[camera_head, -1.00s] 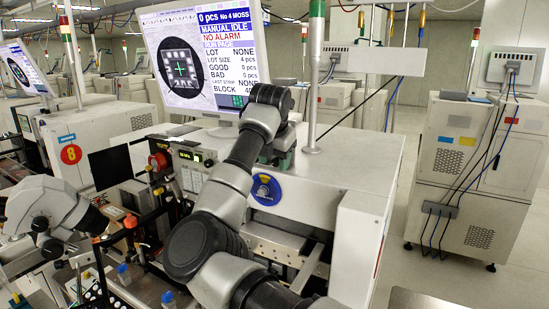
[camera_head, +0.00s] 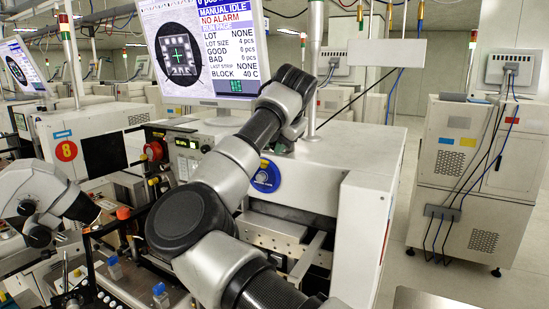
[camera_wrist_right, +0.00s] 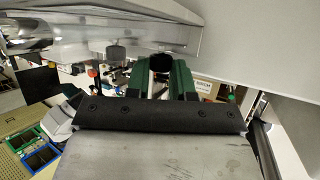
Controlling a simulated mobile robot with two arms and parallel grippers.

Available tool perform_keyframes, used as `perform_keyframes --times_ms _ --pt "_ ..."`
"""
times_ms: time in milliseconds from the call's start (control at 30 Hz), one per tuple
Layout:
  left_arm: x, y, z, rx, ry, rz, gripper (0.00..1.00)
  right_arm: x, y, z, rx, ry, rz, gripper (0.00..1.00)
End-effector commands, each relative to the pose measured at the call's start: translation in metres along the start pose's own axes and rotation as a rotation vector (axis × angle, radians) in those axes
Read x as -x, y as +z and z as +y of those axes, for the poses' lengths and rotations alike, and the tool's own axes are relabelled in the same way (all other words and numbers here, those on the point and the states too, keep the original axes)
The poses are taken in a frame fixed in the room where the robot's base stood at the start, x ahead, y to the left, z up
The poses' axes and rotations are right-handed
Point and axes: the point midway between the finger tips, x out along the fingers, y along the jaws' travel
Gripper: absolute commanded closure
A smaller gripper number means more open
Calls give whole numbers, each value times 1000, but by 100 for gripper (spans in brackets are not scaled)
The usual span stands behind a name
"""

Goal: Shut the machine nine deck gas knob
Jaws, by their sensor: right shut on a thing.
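My right arm reaches over the front of the near machine (camera_head: 365,165). My right gripper (camera_head: 285,141) is at the back of its deck, just below and right of the monitor, its fingertips hidden by my arm. In the right wrist view its two green fingers (camera_wrist_right: 161,75) are shut on a dark round piece (camera_wrist_right: 161,62) at their tips. It looks like a knob, but its markings and turn angle are too small to tell. The near machine's number is not readable. My left gripper is not in view.
The monitor (camera_head: 205,55) stands close left of my gripper, a signal pole (camera_head: 314,65) close right. A red button (camera_head: 154,151) sits on the front panel. A white microscope (camera_head: 40,195) is at left. Open floor lies right, before a grey cabinet (camera_head: 475,180).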

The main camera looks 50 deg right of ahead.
Motion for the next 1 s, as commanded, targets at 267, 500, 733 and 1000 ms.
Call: perform_keyframes --times_ms 267,500,733,1000 --pt "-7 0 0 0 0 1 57 1 0 0 -14 33 1 100" --pt "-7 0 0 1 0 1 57 1 0 0 -14 32 1 67" --pt "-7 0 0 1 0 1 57 0 0 0 -14 31 1 52" --pt "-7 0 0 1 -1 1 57 0 0 -1 -13 29 1 52"
